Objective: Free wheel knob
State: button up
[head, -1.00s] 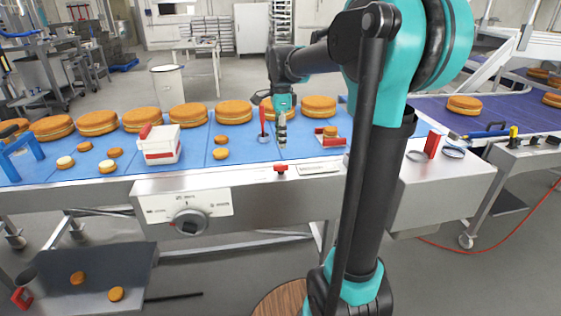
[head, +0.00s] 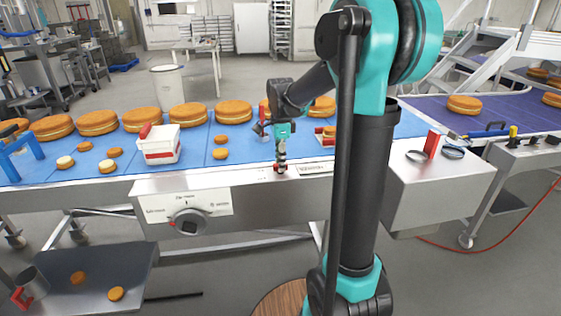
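The round grey wheel knob (head: 189,222) sits on a white label plate (head: 158,209) on the conveyor's front panel. It has a small red mark on its left side. A small red piece (head: 277,169) stands on the metal front ledge, right of the knob and above it. My gripper (head: 281,167) points down at this red piece and partly covers it. The fingertips are too small to tell whether they are open or closed on it. My gripper is apart from the wheel knob.
The blue belt (head: 195,165) carries several round cakes (head: 143,119) and a white box with red (head: 161,145). A dark tray (head: 95,275) with small cakes and a metal cup (head: 33,282) lie low at left. Open air lies before the panel.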

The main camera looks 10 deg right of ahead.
grip_shut()
jog(key=shift+n, duration=0.3)
jog(key=n, duration=1.1)
jog(key=shift+n, duration=0.3)
jog(key=n, duration=0.5)
jog(key=shift+n, duration=0.3)
jog(key=shift+o, duration=1)
grip_release()
